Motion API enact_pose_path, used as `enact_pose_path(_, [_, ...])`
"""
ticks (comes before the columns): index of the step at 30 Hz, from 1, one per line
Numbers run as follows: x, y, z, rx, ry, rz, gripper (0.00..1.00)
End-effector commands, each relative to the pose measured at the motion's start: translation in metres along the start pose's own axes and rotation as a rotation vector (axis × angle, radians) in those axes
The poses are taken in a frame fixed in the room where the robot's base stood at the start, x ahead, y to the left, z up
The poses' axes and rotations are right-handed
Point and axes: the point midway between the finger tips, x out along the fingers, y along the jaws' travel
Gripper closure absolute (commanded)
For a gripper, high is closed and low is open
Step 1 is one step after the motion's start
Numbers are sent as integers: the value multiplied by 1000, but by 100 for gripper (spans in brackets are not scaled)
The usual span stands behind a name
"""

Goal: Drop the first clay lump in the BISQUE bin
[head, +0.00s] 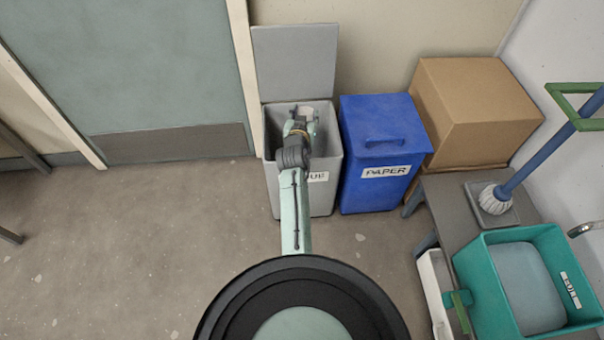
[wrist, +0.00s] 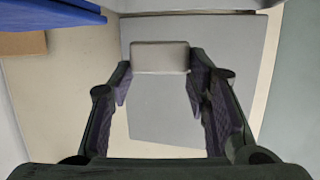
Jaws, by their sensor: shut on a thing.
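The clay lump (head: 307,112) is a pale grey-white block at the end of my gripper (head: 301,122). In the wrist view the lump (wrist: 160,57) sits between the fingertips of my gripper (wrist: 160,72), which is shut on it. In the head view my gripper and the lump are over the opening of a grey bin (head: 322,200). My arm hides most of the bin's label; only its last letters, "UE", show. The bin's grey lid (head: 295,62) stands open behind it, and a grey panel, apparently this lid (wrist: 160,115), fills the wrist view's middle.
A blue bin (head: 376,190) labelled PAPER, lid shut, stands close to the right. A cardboard box (head: 475,105) is behind it. A bench at right holds a teal tub (head: 485,285) and a mop-like brush (head: 495,200).

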Motion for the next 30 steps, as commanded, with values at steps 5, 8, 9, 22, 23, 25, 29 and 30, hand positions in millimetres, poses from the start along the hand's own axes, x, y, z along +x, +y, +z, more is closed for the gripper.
enact_pose_path(5, [3,2,11,0,1,2,85])
enact_pose_path(8, [6,2,21,-1,1,2,85])
enact_pose_path(9, [7,2,25,-1,1,1,85])
enact_pose_path(22, [18,1,59,0,1,1,85])
enact_pose_path(23, [18,1,59,0,1,1,85])
enact_pose_path(25, [17,1,58,0,1,1,85])
enact_pose_path(29, [17,1,58,0,1,1,55])
enact_pose_path(30, [17,1,58,0,1,1,52])
